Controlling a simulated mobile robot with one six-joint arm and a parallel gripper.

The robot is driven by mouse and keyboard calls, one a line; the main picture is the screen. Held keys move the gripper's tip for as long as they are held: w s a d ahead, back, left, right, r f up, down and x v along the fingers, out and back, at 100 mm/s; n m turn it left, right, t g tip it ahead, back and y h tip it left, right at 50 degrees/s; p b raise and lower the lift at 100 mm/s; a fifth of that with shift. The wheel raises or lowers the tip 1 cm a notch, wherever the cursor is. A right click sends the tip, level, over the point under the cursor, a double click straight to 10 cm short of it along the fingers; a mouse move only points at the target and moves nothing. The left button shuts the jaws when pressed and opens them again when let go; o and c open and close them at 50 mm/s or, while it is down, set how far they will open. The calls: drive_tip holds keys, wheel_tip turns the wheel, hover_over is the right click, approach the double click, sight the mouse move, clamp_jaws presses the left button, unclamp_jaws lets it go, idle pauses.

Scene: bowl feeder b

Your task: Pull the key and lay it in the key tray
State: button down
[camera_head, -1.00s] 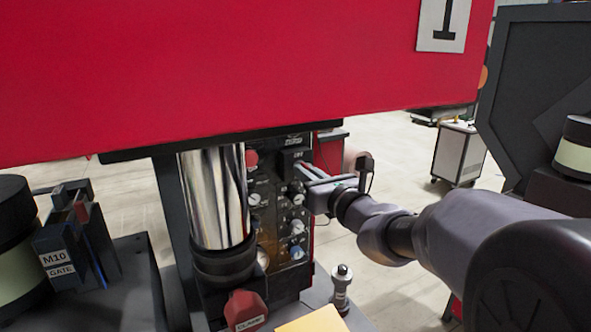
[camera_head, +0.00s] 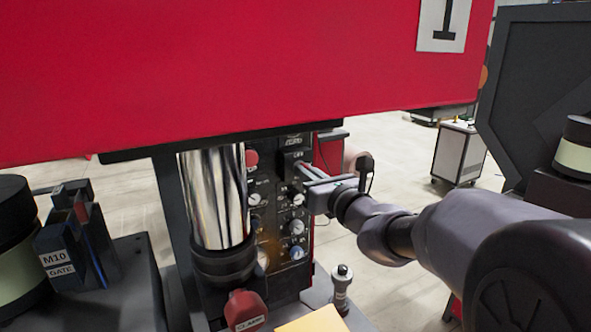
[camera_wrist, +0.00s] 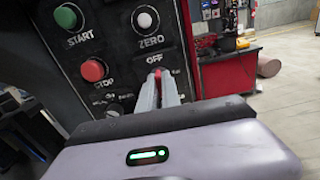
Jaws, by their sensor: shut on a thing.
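My gripper (camera_head: 297,166) reaches from the right to the upper part of a dark control panel (camera_head: 268,182). In the wrist view its two pale fingers (camera_wrist: 158,84) are close together, shut on a small red thing, the key (camera_wrist: 158,72), just below the OFF label. Most of the key is hidden by the fingers. I cannot tell whether it is still seated in its switch. In the head view the key cannot be made out. I cannot identify a key tray in either view.
The panel carries a green START button (camera_wrist: 66,17), a red STOP button (camera_wrist: 93,69), a white ZERO knob (camera_wrist: 146,19) and several dials. A chrome column (camera_head: 213,195) stands left of the panel. A red clamp knob (camera_head: 244,309) and yellow surface (camera_head: 314,321) are in front.

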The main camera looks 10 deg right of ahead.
drive_tip(key=shift+s, duration=0.1)
idle(0.4)
drive_tip(key=v, duration=0.6)
idle(1.0)
